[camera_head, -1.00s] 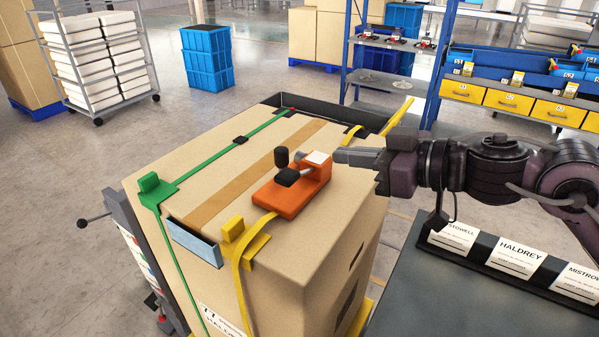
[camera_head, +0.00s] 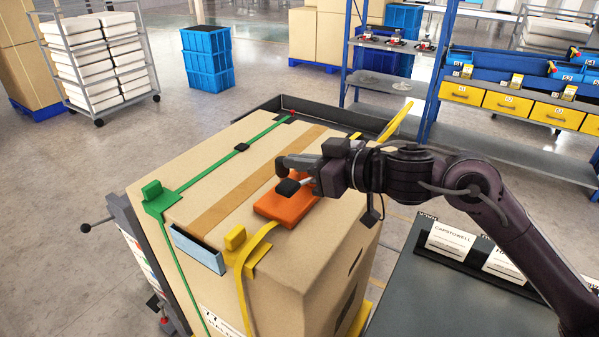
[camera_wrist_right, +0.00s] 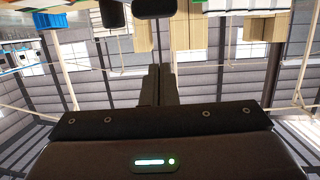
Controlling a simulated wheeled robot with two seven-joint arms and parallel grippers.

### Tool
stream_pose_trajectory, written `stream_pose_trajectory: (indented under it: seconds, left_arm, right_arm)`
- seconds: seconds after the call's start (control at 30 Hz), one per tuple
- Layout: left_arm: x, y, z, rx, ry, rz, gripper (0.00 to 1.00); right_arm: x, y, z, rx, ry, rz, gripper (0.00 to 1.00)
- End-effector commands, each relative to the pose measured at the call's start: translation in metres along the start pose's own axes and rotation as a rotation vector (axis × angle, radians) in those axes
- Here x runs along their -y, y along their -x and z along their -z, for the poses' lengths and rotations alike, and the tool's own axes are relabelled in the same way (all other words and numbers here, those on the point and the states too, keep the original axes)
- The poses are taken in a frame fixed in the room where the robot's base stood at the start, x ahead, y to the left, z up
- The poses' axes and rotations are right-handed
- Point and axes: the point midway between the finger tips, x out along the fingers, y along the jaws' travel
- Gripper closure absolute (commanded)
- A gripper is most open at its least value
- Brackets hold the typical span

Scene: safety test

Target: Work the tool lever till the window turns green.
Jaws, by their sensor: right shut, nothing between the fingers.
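The orange tool (camera_head: 286,208) lies on top of the strapped carton (camera_head: 320,240), on the yellow strap (camera_head: 262,236). Its black block (camera_head: 288,187) shows just below my right gripper. My right gripper (camera_head: 284,163) is shut and empty, reaching in from the right over the tool's far part. It hides the upright black knob and the pale top piece; I cannot tell whether it touches them. In the right wrist view its fingers (camera_wrist_right: 157,85) are together, with two dark shapes beyond them. No green window shows on the tool. My left gripper is not in view.
A green strap (camera_head: 205,172) with a green buckle (camera_head: 157,196) crosses the carton. A blue-grey holder (camera_head: 198,250) sits at its front edge. A dark table (camera_head: 450,295) with name cards stands at the right. Shelving with yellow drawers (camera_head: 508,103) is behind.

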Motion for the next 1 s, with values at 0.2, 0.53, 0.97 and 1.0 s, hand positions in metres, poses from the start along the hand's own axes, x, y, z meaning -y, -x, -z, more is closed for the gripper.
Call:
stream_pose_trajectory:
  seconds: [0.2, 0.53, 0.97, 1.0]
  left_arm:
    - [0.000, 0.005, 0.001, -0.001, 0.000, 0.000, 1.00]
    - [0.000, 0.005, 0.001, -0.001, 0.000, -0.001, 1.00]
    - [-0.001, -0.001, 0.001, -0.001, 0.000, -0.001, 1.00]
    - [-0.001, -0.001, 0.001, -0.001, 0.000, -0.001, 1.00]
  right_arm:
    - [0.000, -0.009, -0.030, 0.003, -0.002, 0.000, 1.00]
    - [0.000, -0.011, -0.039, 0.000, 0.001, -0.001, 1.00]
    - [0.003, -0.012, -0.045, 0.000, 0.045, -0.012, 1.00]
    - [0.003, -0.012, -0.045, 0.000, 0.051, -0.014, 1.00]
